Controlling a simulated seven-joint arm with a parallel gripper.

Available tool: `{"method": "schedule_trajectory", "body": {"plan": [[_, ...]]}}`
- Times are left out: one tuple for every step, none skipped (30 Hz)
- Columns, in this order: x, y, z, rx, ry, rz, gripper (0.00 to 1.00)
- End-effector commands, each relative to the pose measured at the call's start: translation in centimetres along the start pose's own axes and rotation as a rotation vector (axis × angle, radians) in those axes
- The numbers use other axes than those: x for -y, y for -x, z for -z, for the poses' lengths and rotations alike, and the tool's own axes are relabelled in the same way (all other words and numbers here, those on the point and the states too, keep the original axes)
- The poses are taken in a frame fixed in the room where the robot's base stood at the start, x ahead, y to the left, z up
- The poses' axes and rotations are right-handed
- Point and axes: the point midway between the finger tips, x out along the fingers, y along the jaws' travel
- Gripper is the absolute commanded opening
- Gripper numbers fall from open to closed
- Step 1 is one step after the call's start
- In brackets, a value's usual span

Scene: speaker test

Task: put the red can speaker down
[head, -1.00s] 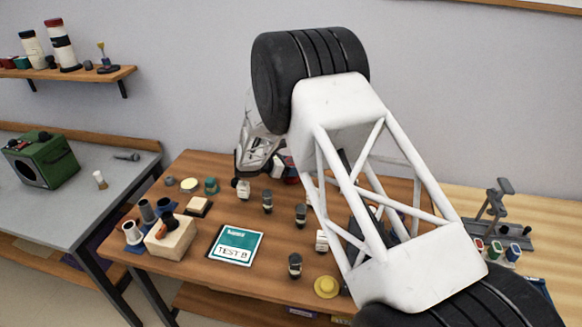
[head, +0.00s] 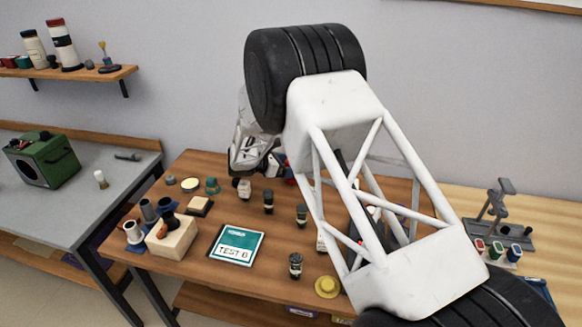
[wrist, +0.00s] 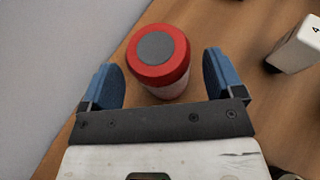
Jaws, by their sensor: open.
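The red can speaker (wrist: 177,80) shows in the wrist view with a red rim, a grey round top and a paler lower side. It appears to stand upright on the wooden table (wrist: 225,30), near the table's edge. My gripper (wrist: 160,75) is open, with one blue finger on each side of the can and a visible gap at both sides. In the head view my arm covers most of that area, and I cannot make out the can clearly there.
A white block (wrist: 296,45) marked 4 stands right of my gripper. On the table are several small dark-topped jars, a TEST B card (head: 237,246), a yellow disc (head: 327,287) and a wooden block (head: 172,238). A green speaker box (head: 45,160) sits on the left bench.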

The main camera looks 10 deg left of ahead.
Motion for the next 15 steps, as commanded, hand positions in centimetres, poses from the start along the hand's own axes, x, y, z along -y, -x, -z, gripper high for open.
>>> {"method": "schedule_trajectory", "body": {"plan": [[0.0,0.8,0.0,0.000,0.000,-0.002,0.87],[0.0,1.2,0.0,-0.001,0.000,-0.002,0.87],[0.0,1.9,0.0,-0.001,0.000,-0.002,0.87],[0.0,2.4,0.0,-0.001,0.000,-0.002,0.87],[-0.1,2.9,0.0,-0.001,0.000,-0.002,0.87],[-0.1,3.6,0.0,0.000,0.000,-0.003,0.87],[-0.1,4.0,0.0,0.000,0.000,-0.002,0.87],[-0.1,4.5,0.0,0.000,0.000,-0.002,0.87],[0.0,5.2,0.0,-0.001,-0.001,-0.001,0.87],[-0.1,5.6,0.0,-0.001,-0.001,-0.002,0.87],[-0.1,6.1,0.0,-0.001,-0.001,-0.002,0.87],[-0.1,6.7,0.0,-0.001,-0.001,-0.002,0.87],[-0.1,7.1,0.0,-0.001,-0.001,-0.002,0.87],[0.0,7.4,0.0,-0.001,-0.001,-0.002,0.87],[0.0,7.8,0.0,0.000,-0.001,-0.001,0.87]]}}
